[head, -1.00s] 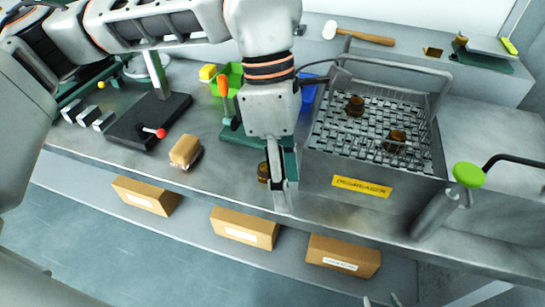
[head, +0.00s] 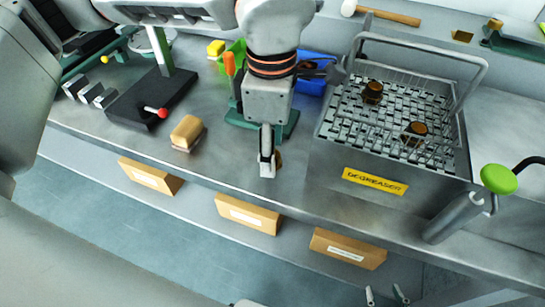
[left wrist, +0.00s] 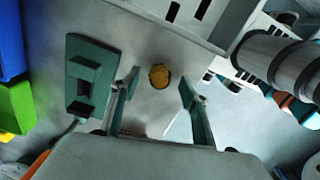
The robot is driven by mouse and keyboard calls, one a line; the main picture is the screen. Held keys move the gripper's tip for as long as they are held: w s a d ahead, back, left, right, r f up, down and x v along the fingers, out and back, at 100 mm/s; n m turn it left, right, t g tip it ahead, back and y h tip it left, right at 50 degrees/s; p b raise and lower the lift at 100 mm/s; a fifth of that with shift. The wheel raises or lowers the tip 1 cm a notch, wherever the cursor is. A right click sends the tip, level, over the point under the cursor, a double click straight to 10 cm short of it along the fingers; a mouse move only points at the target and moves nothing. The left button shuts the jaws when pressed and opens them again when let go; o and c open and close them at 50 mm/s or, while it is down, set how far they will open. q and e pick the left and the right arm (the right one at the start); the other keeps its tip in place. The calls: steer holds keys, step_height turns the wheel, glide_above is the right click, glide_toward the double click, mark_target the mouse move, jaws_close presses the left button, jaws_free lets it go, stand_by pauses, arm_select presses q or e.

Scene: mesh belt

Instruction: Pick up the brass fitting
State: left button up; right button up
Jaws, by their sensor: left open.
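In the left wrist view the fitting (left wrist: 159,75) appears round, between and slightly beyond the open fingertips of my left gripper (left wrist: 159,84). The fingers stand clear on either side of it; contact is not seen. Two similar brown-brass pieces (head: 372,92) sit in the wire basket. My right gripper (head: 386,295) shows only as two separated fingertips at the bottom edge of the head view.
The degreaser tank (head: 385,208) with its wire basket is right of the fitting. A green-knobbed lever (head: 499,179) is farther right. A green fixture (left wrist: 92,75) stands close to the left gripper. A tan block (head: 187,131) lies left; boxes (head: 247,214) sit below the bench.

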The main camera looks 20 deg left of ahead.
arm_select(q)
steer(key=shift+f, duration=0.55)
steer(key=c, duration=1.2)
steer(key=shift+c, duration=0.2)
steer(key=shift+r, duration=0.2)
